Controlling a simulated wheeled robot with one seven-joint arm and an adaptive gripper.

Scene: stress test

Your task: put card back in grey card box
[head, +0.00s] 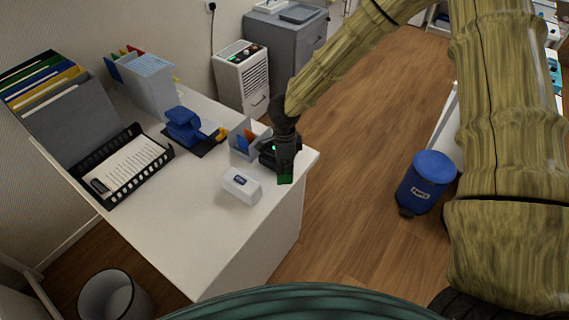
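My gripper (284,165) is dark and points down over the right corner of the white desk, at the end of my bark-patterned arm. A small dark green piece (285,179) shows at its tip; I cannot tell if it is a card or part of the fingers. Whether the fingers are open or shut is unclear. A small grey open box (237,147) with orange and blue cards stands just left of my gripper. A low pale grey box (241,187) with a blue label sits nearer the front, left of the gripper tip.
A blue hole-punch-like object (183,126), a black paper tray (121,193) and file holders (147,85) fill the desk's left and back. A blue bin (426,181) stands on the floor right.

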